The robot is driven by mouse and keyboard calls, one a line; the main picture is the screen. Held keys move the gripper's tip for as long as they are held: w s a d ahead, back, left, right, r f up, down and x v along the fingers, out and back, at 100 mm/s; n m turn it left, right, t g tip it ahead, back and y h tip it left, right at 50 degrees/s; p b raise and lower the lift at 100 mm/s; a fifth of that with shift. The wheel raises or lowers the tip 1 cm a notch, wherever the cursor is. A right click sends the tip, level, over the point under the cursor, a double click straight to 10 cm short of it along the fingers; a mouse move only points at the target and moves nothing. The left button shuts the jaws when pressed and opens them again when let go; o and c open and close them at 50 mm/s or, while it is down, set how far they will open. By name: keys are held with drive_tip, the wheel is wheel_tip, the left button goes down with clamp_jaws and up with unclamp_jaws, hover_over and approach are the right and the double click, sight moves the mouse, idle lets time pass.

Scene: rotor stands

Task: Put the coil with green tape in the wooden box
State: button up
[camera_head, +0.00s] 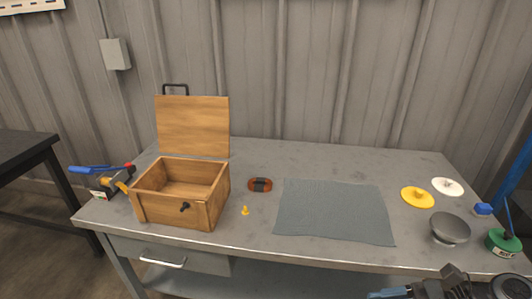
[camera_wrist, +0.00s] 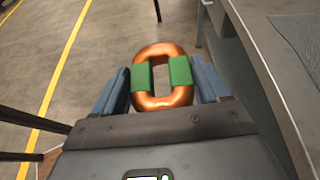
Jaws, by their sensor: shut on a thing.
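The coil with green tape (camera_wrist: 165,101) is an orange-copper oval ring with green tape on its two long sides. It shows in the wrist view. My gripper (camera_wrist: 162,80) is shut on it, with a blue-grey finger against each taped side. Behind the coil is floor, beside the table edge. In the head view part of my gripper (camera_head: 392,294) shows at the bottom edge, low at the table's front; the coil is not visible there. The wooden box (camera_head: 165,208) stands on the left of the table, its lid (camera_head: 193,126) raised. Its visible inside looks empty.
A coil with dark tape (camera_head: 260,185) and a small yellow piece (camera_head: 245,211) lie right of the box. A grey-blue mat (camera_head: 335,210) is bare. Discs, a grey bowl-like part (camera_head: 450,229) and a green spool (camera_head: 503,243) are at the right. Tools (camera_head: 105,182) lie left.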

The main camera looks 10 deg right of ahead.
drive_tip(key=w+a+f+m+t+h, duration=0.7)
drive_tip(key=w+f+m+t+h, duration=0.1)
drive_tip(key=f+m+h, duration=0.3)
drive_tip(key=w+m+h, duration=0.1)
drive_tip(key=m, duration=0.1)
drive_tip(key=shift+w+m+t+h, duration=0.3)
drive_tip(key=shift+w+m+t, duration=0.1)
